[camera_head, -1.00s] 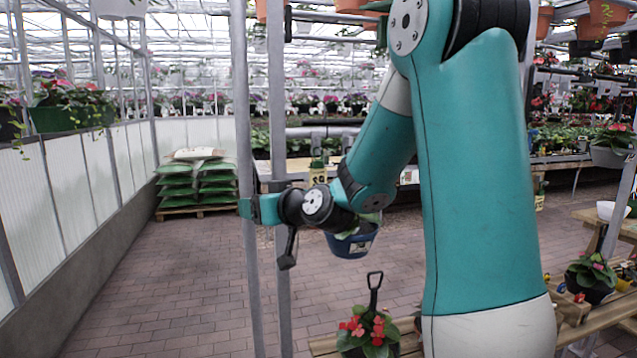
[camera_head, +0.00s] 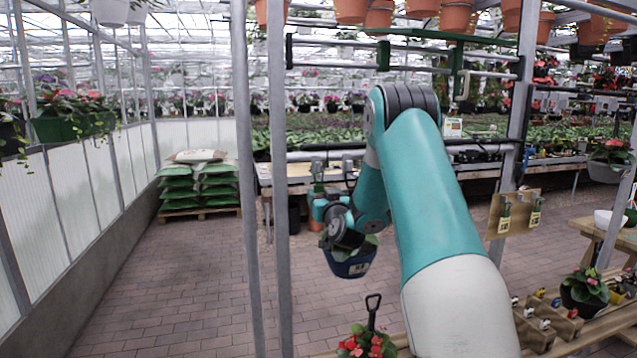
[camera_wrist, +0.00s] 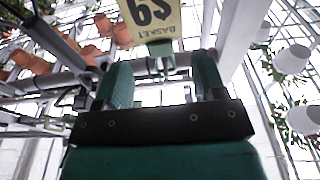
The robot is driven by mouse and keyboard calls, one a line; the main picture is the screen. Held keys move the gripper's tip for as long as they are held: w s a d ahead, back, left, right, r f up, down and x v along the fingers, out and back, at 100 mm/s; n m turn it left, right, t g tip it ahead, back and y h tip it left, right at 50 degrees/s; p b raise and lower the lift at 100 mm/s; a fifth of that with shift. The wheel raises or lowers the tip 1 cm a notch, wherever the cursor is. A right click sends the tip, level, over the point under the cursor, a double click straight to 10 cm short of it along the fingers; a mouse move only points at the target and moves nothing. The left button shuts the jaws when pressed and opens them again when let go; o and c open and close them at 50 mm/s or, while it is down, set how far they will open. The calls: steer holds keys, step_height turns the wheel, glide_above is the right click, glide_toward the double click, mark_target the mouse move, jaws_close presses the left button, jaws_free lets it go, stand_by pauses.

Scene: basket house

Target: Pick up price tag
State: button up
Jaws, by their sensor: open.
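A yellow price tag (camera_wrist: 152,18) with dark lettering, reading "$9" and "BASKET", shows upside down at the top of the wrist view. Its narrow lower part reaches towards the gap between the fingers. My gripper (camera_wrist: 160,75) is open, with one green finger on each side of that gap. I cannot tell whether either finger touches the tag. In the head view, my gripper (camera_head: 319,203) is small and partly hidden by my wrist, near a green clip (camera_head: 317,170). The tag is not clearly visible there.
A blue pot (camera_head: 349,264) with a plant shows just below my wrist. Grey posts (camera_head: 280,200) stand to the left. A board with tags (camera_head: 514,213) hangs to the right. Terracotta pots (camera_head: 380,14) hang above.

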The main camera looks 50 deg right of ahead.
mark_target(319, 190)
steer(key=shift+p+x, duration=0.5)
steer(key=shift+x, duration=0.5)
steer(key=p+x, duration=0.3)
steer(key=x, duration=0.1)
steer(key=shift+w+r, duration=0.15)
steer(key=shift+w+d, duration=0.2)
steer(key=shift+w, duration=0.05)
steer(key=shift+c, duration=0.2)
steer(key=c, duration=0.4)
